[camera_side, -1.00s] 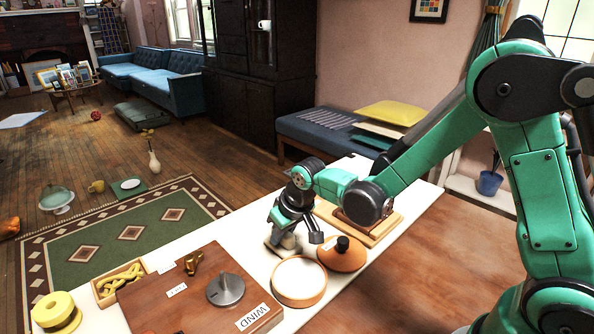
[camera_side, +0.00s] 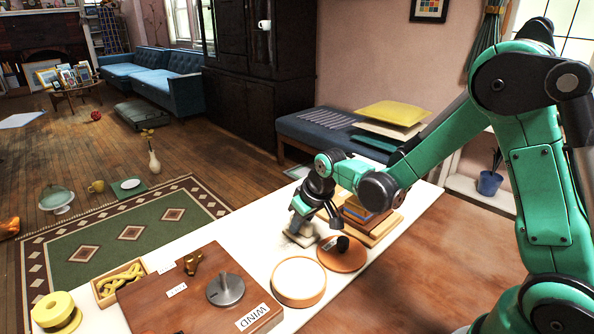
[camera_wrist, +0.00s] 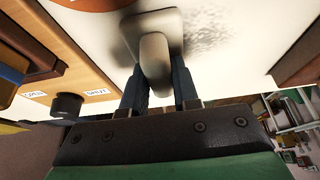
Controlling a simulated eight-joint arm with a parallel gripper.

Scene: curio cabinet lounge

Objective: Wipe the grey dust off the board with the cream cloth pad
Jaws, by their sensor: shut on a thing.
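The cream cloth pad (camera_wrist: 165,20) is a pale block with a rounded grip, and my gripper (camera_wrist: 157,88) is shut on that grip. In the side view, my gripper (camera_side: 312,218) points down and the pad (camera_side: 299,236) is low at the white surface, partly hidden by the fingers. Contact with the surface looks likely, but I cannot be sure. A patch of speckled grey dust (camera_wrist: 208,32) lies on the white board (camera_wrist: 245,65), just right of the pad in the wrist view.
A brown lid with a black knob (camera_side: 329,258) and a round tan container (camera_side: 299,283) stand close in front of the pad. A wooden box (camera_side: 372,234) stands just right. The WIND box (camera_side: 190,300), a tray of yellow pieces (camera_side: 105,289) and yellow rings (camera_side: 57,310) are front left.

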